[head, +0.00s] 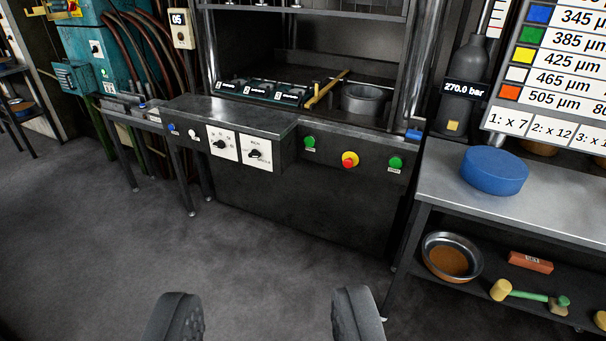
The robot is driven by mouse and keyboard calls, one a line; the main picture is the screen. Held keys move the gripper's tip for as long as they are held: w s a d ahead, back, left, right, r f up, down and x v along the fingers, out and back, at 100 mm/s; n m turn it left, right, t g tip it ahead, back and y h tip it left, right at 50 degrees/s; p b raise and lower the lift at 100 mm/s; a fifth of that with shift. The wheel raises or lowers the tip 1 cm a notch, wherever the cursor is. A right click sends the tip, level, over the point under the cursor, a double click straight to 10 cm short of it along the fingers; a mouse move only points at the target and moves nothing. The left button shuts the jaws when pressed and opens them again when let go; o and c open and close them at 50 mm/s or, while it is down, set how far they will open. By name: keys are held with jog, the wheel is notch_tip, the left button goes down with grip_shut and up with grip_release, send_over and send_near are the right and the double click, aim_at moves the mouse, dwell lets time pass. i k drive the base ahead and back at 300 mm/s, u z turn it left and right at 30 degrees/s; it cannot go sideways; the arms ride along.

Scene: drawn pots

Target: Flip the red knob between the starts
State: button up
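The red knob (349,158) sits on a yellow base on the dark front panel of the press. A green button (309,142) is to its left and another green button (395,163) is to its right, each with a small label below it. My gripper (265,320) shows at the bottom edge as two dark, ridged fingertips set wide apart. It is open, with only floor visible between the fingers. It is well short of the panel and touches nothing.
A control box (232,140) with two black rotary switches juts out left of the knob. A metal table (520,185) with a blue disc (494,170) stands at the right, with a bowl (452,257) and hammer on its lower shelf. Grey floor (130,250) is clear in front.

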aim_at(347, 163)
jog(key=u, duration=0.05)
jog(key=i, duration=0.9)
jog(key=z, duration=0.9)
jog(key=i, duration=0.95)
jog(key=u, duration=1.05)
